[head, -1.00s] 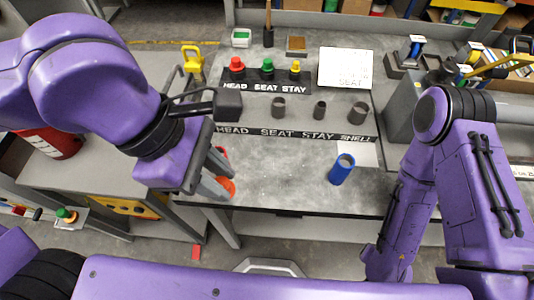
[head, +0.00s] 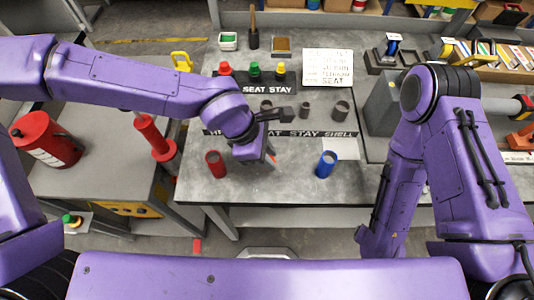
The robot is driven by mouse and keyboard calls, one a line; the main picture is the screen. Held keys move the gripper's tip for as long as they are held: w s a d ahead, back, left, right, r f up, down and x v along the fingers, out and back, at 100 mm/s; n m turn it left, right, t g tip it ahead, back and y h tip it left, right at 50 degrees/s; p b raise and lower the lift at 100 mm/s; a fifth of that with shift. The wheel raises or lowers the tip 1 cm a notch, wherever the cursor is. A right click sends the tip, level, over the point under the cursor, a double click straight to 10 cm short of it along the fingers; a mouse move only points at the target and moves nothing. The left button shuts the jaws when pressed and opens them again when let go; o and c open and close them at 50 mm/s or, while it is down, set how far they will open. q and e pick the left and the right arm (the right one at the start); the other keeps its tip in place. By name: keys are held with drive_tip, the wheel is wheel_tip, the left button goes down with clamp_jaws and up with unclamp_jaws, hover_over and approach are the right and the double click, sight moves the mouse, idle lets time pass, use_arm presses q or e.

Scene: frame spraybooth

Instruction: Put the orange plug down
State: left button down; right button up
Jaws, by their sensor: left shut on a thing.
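My left gripper (head: 268,157) is over the grey table, between a red tube and a blue tube. It is shut on the orange plug (head: 272,158), of which only a small piece shows; my wrist and fingers hide the rest. I cannot tell whether the plug touches the table. My right arm folds down at the right, and its gripper is not in view.
The red tube (head: 215,164) and blue tube (head: 326,164) stand on the table (head: 290,185). Dark round holders (head: 341,108) stand behind a lettered strip (head: 310,134). Red, green and yellow knobs (head: 254,70) and a white sign (head: 328,67) are farther back. The front middle is clear.

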use_arm(q)
drive_tip(key=shift+w+f, duration=0.1)
drive_tip(key=shift+f, duration=0.3)
drive_tip(key=shift+f, duration=0.15)
drive_tip(key=c, duration=0.9)
unclamp_jaws()
drive_tip(key=v, duration=1.2)
drive_tip(key=shift+r, duration=0.2)
